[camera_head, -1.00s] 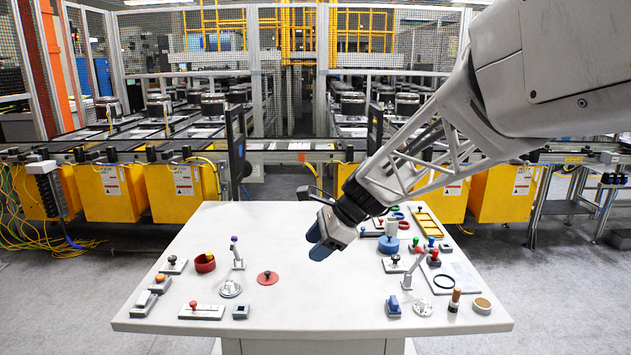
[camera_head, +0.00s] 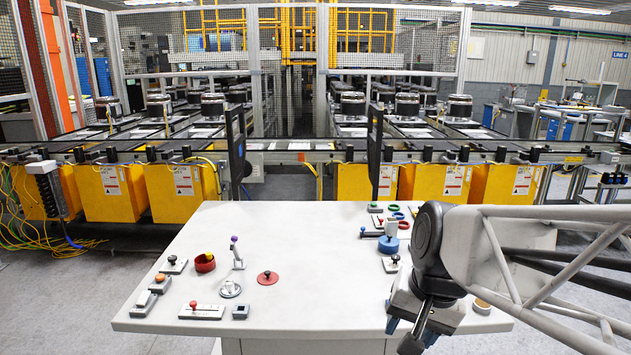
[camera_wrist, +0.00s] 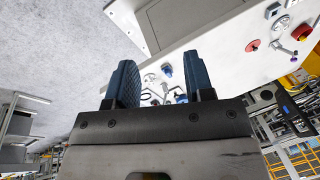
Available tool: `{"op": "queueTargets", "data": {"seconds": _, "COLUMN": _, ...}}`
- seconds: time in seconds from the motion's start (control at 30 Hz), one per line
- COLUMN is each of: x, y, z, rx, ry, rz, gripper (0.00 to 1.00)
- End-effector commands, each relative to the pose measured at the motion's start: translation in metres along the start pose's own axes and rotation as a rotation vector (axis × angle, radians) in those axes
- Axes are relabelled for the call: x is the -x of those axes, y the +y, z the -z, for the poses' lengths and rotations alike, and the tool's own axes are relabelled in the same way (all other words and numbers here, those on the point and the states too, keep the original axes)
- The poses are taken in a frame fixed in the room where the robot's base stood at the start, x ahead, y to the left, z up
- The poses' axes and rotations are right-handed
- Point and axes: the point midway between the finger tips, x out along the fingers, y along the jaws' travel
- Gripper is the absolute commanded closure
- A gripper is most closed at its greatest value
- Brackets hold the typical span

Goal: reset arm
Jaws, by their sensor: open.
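My gripper (camera_head: 402,334) is over the right front part of the white table (camera_head: 290,345), pointing down toward the front edge. In the wrist view its two blue fingers stand wide apart with nothing held between them (camera_wrist: 160,76). The wrist view shows the table tilted, with grey floor at the upper left.
A blue round part (camera_head: 388,245) is at the back right. The table's middle is clear.

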Motion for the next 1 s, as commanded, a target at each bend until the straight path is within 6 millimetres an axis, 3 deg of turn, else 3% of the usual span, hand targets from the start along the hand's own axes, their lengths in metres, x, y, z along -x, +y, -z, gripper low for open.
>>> {"op": "queueTargets", "data": {"seconds": 0.2, "x": 0.003, "y": 0.038, "z": -0.035, "rx": 0.202, "ry": 0.055, "rz": -0.091, "gripper": 0.52}}
{"op": "queueTargets", "data": {"seconds": 0.4, "x": 0.002, "y": 0.057, "z": -0.051, "rx": 0.308, "ry": 0.075, "rz": -0.144, "gripper": 0.52}}
{"op": "queueTargets", "data": {"seconds": 1.0, "x": 0.002, "y": 0.061, "z": -0.054, "rx": 0.334, "ry": 0.078, "rz": -0.156, "gripper": 0.52}}
